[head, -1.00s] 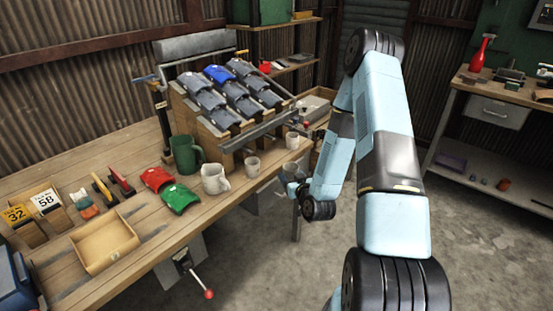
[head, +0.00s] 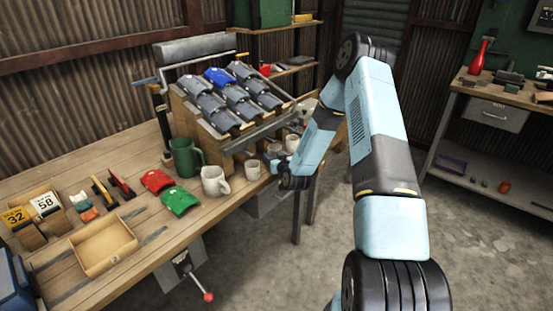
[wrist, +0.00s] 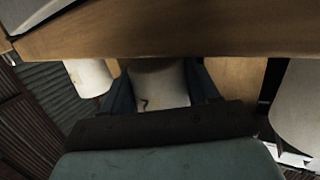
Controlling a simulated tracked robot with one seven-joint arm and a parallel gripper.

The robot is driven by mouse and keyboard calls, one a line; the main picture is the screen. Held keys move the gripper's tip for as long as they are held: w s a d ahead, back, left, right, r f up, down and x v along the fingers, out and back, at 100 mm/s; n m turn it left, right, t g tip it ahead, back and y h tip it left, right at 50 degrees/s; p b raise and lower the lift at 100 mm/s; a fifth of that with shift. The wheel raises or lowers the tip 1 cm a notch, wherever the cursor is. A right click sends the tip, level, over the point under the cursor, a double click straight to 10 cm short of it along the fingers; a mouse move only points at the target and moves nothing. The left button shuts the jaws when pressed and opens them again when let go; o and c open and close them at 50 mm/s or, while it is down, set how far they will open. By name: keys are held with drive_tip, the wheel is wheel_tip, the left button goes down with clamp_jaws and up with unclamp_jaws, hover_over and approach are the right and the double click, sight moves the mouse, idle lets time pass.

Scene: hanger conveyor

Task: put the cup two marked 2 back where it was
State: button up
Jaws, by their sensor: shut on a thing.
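Small white cups stand in a row along the front edge of the bench (head: 98,205). My gripper (head: 277,160) is shut on a white cup (wrist: 160,84), with a dark finger on each side of it in the wrist view. A dark stroke shows on this cup, too partial to read as a number. In the head view it sits at the bench edge, between a nearer white cup (head: 252,169) and a farther one (head: 292,143). I cannot tell whether it touches the bench. Neighbouring cups show to its left (wrist: 88,77) and right (wrist: 300,105) in the wrist view.
The rack of grey and blue curved pieces (head: 230,92) rises just behind. A red-knobbed lever (head: 208,296) juts out below the bench front.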

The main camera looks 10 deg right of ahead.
drive_tip(key=shift+w+f, duration=0.35)
drive_tip(key=shift+w, duration=0.05)
drive_tip(key=shift+f, duration=0.4)
drive_tip(key=shift+f, duration=0.1)
drive_tip(key=o, duration=1.1)
